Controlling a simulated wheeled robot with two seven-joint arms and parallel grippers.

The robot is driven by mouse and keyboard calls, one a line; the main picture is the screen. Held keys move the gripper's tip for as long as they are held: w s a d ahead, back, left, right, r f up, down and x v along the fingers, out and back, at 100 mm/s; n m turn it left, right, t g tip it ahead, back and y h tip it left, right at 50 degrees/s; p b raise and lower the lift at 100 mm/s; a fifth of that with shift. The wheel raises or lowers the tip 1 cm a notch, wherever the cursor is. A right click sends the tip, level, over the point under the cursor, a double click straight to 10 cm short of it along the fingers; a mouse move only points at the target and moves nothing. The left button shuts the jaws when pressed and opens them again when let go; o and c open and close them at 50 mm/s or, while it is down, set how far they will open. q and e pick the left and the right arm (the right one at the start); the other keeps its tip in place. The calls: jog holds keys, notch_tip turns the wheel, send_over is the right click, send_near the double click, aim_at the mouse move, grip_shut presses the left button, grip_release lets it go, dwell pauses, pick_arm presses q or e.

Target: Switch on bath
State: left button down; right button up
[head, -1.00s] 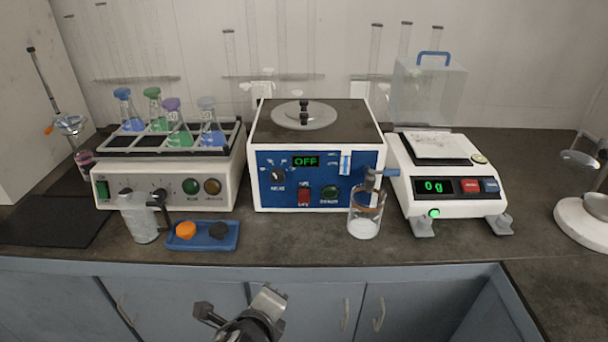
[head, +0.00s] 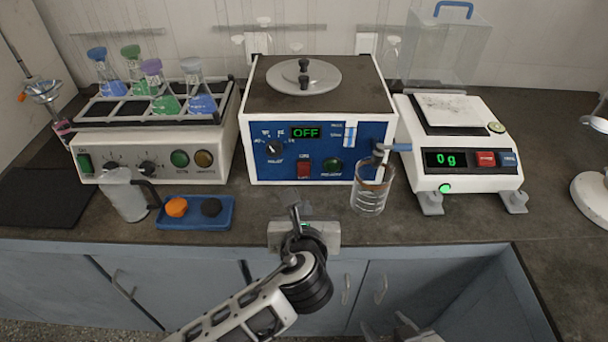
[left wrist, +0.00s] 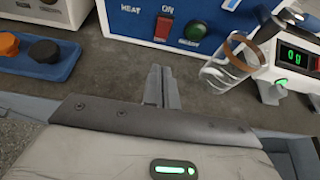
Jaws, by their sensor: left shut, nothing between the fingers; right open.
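The bath (head: 318,100) is a white box with a blue front and a round lid on its dark top. Its display (head: 305,132) reads OFF. A red rocker switch (head: 304,169) and a round green button (head: 332,166) sit low on the front; both show in the left wrist view too, the switch (left wrist: 163,28) under the word ON. My left gripper (head: 294,210) is shut and empty, just in front of the bath and below the red switch, apart from it. Its fingers (left wrist: 161,86) point toward the bath. My right gripper (head: 405,328) shows only partly at the bottom edge.
A beaker (head: 369,190) stands close right of the left gripper. A blue tray (head: 194,224) with orange and black pieces and a jug (head: 124,196) are left. A flask shaker (head: 150,150) and a balance (head: 458,165) flank the bath. The counter's front edge lies below.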

pick_arm(q)
send_near(304, 169)
jog(key=f, duration=0.1)
jog(key=w+f, duration=0.1)
jog(key=f, duration=0.2)
jog(key=shift+w+b, duration=0.25)
jog(key=shift+b, duration=0.1)
jog(key=shift+w+r, duration=0.3)
jog(key=shift+w, duration=0.3)
jog(key=shift+w+r, duration=0.3)
jog(key=shift+w, duration=0.3)
jog(key=shift+w+r+p, duration=0.2)
jog(key=shift+w+p, duration=0.1)
jog(key=shift+w, duration=0.35)
